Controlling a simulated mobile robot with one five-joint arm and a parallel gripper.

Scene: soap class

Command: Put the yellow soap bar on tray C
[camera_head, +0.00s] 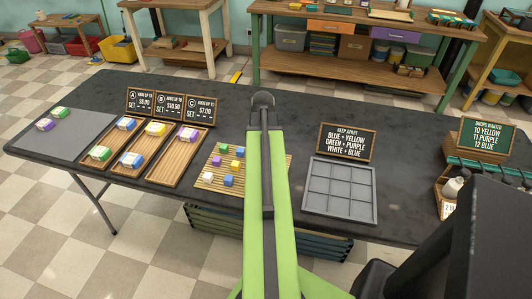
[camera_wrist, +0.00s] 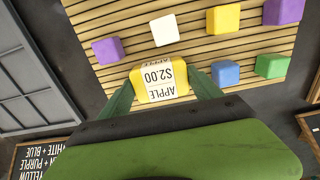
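In the wrist view, my gripper (camera_wrist: 160,82) has a finger on each side of a yellow soap bar (camera_wrist: 152,78) with a white label reading APPLE $2.00. The fingers meet its sides, and it appears held over the slatted mat. In the head view my green arm hides the gripper and this bar.
Tray A (camera_head: 90,166) holds bars too. The slatted mat (camera_head: 205,186) with several coloured cubes lies right of tray C. A grey divided tray (camera_head: 340,190) stands right of my arm. Upright signs (camera_head: 201,109) stand behind the trays. A grey mat (camera_head: 85,130) is at far left.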

